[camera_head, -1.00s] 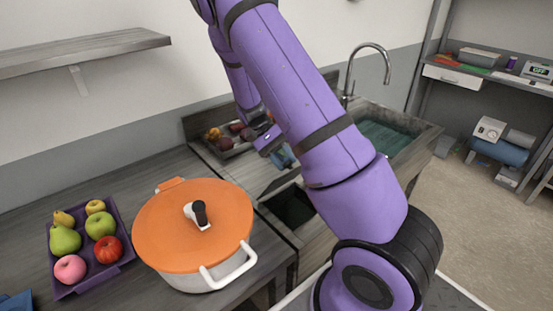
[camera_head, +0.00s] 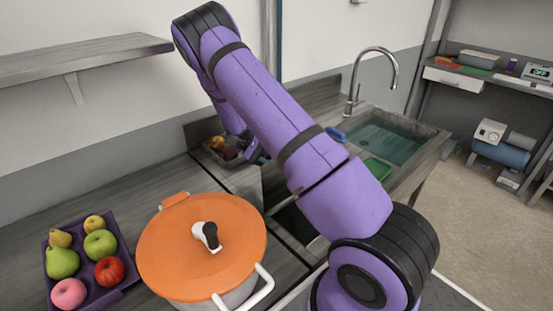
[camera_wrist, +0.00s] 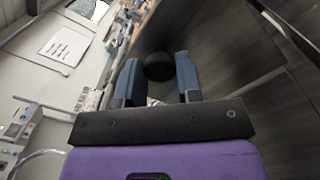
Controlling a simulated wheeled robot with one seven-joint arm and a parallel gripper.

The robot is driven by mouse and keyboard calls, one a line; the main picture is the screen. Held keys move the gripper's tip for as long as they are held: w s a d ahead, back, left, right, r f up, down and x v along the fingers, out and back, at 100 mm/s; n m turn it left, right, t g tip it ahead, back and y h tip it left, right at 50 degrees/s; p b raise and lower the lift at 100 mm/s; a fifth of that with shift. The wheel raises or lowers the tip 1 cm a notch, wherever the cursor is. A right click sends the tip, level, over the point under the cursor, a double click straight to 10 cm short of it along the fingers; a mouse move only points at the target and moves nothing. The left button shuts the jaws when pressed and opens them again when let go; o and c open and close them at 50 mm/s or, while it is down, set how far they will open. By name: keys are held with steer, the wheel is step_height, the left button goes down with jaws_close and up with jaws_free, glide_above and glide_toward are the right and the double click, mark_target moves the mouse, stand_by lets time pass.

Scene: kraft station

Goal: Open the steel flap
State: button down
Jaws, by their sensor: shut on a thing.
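The steel flap (camera_head: 246,182) is a grey panel in the counter, raised and steeply tilted beside a dark opening (camera_head: 296,222). My gripper (camera_head: 257,153) is at its upper edge, partly hidden by my purple arm. In the wrist view, a round black knob (camera_wrist: 159,67) sits between the two blue-grey fingers of my gripper (camera_wrist: 158,80). The gripper is shut on this knob. A dark, wood-like grained surface (camera_wrist: 225,45) fills the right of that view; I cannot tell whether it is the flap.
A pot with an orange lid (camera_head: 200,250) stands on the counter in front, left of the opening. A purple fruit tray (camera_head: 122,240) lies further left. A container of produce (camera_head: 215,152) is behind the flap. The sink (camera_head: 432,135) with its tap (camera_head: 394,68) is to the right.

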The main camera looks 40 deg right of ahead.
stand_by(0.3)
steer(key=c, duration=0.8)
jaws_free()
steer(key=r, duration=0.1)
steer(key=s+r, duration=0.1)
steer(key=r, duration=0.1)
steer(key=shift+a+r, duration=0.2)
steer(key=shift+r, duration=0.1)
steer(key=s+a, duration=0.1)
steer(key=s, duration=0.3)
steer(key=s+a+r, duration=0.1)
steer(key=s+a, duration=0.1)
steer(key=s, duration=0.3)
steer(key=s+a, duration=0.1)
steer(key=s, duration=0.4)
steer(key=shift+s+a+r, duration=0.15)
